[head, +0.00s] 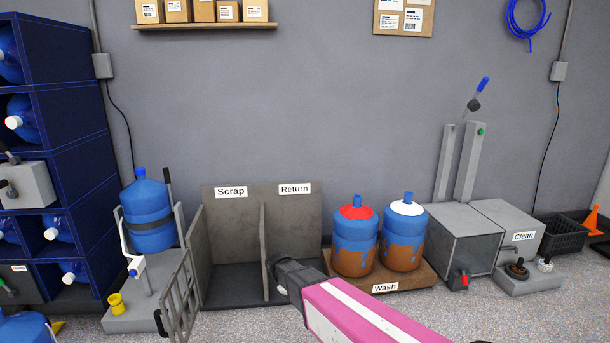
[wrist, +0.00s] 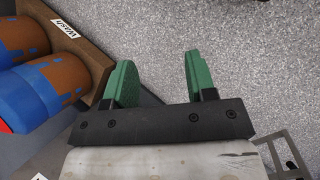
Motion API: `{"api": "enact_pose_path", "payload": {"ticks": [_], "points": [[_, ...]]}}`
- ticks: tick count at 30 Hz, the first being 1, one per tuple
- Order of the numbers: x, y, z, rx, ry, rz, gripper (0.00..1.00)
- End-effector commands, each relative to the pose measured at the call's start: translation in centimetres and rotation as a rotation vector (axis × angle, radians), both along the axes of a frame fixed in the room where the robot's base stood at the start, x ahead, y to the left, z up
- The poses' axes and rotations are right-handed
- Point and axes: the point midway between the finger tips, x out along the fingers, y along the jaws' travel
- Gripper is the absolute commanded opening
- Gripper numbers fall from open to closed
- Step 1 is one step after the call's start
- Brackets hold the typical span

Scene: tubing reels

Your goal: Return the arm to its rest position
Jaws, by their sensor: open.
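My arm (head: 365,315) reaches in from the bottom of the head view, pink with a white stripe and a dark end section. In the wrist view my gripper (wrist: 157,78) shows two green fingers spread apart, with nothing between them. Speckled grey floor shows beyond the fingers. In the head view the dark end of the arm is in front of the Return bay (head: 293,235), left of the Wash board (head: 428,270). The fingers cannot be made out in the head view.
Two blue and brown jugs, one red-capped (head: 356,245) and one white-capped (head: 404,240), stand on the Wash board. A Scrap bay (head: 232,235), a jug stand with a metal gate (head: 178,300) and a blue rack (head: 75,110) are left. A grey Clean machine (head: 465,240) stands right.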

Motion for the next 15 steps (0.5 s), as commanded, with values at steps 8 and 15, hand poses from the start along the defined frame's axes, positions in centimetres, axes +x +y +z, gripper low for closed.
{"api": "enact_pose_path", "payload": {"ticks": [8,15], "points": [[-4.1,-10.0,3.6,0.187,-0.096,-0.32,0.51],[-7.9,-16.5,6.5,0.338,-0.189,-0.601,0.51]]}}
